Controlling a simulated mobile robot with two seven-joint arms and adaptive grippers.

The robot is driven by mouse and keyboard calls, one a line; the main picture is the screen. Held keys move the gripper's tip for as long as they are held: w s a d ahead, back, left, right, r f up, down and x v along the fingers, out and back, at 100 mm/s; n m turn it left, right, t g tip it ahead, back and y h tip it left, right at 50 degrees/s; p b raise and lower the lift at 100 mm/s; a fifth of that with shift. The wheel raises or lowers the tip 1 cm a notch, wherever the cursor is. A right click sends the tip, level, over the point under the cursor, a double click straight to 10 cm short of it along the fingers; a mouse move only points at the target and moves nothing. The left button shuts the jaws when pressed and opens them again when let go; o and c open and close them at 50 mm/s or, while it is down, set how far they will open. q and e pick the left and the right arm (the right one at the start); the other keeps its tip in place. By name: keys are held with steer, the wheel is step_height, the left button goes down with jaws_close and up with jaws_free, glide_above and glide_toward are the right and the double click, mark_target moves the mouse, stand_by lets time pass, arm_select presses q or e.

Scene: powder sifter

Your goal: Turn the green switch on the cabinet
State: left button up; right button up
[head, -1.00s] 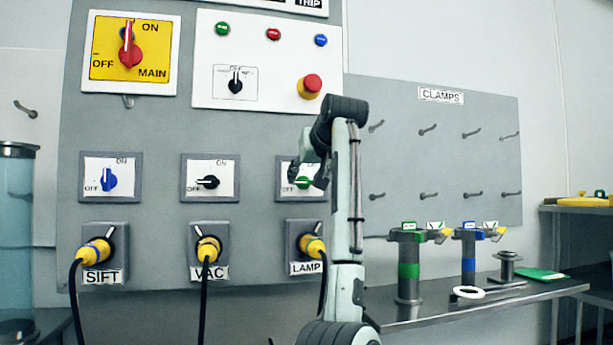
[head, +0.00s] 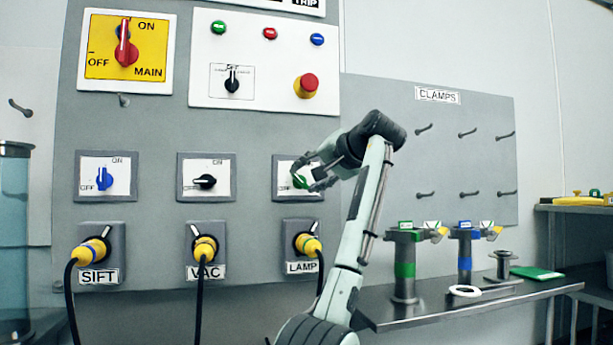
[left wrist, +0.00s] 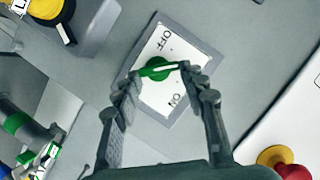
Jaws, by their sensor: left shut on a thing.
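The green switch (head: 299,181) sits on a white plate (head: 286,192) in a grey frame, above the LAMP socket on the cabinet (head: 150,215). In the head view my left gripper (head: 314,181) reaches it from the right and partly covers it. In the left wrist view the green switch (left wrist: 160,69) has its handle lying crosswise between my left gripper's fingertips (left wrist: 161,75). The gripper is shut on this handle, a fingertip at each end. The OFF and ON marks show on the plate in the wrist view. My right gripper is not in view.
A yellow LAMP plug (head: 308,244) with a black cable is just below. A black switch (head: 205,181) is to the left, and a red button (head: 308,84) is above. Green and blue clamps (head: 404,265) stand on a metal shelf (head: 470,306) at the right.

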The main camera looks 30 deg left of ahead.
arm_select(q)
steer(key=m+y, duration=0.1)
steer(key=m, duration=0.2)
steer(key=shift+w+d+f+m+y, duration=0.2)
steer(key=shift+m+y, duration=0.1)
steer(key=shift+y, duration=0.1)
steer(key=m, duration=0.1)
steer(key=m+y, duration=0.1)
steer(key=m, duration=0.1)
steer(key=shift+w+f+m+y, duration=0.1)
steer(key=shift+f+m+y, duration=0.2)
steer(key=shift+y, duration=0.1)
steer(key=o, duration=1.2)
steer(key=shift+c, duration=0.2)
steer(key=v, duration=1.2)
steer(key=shift+w+d, duration=0.1)
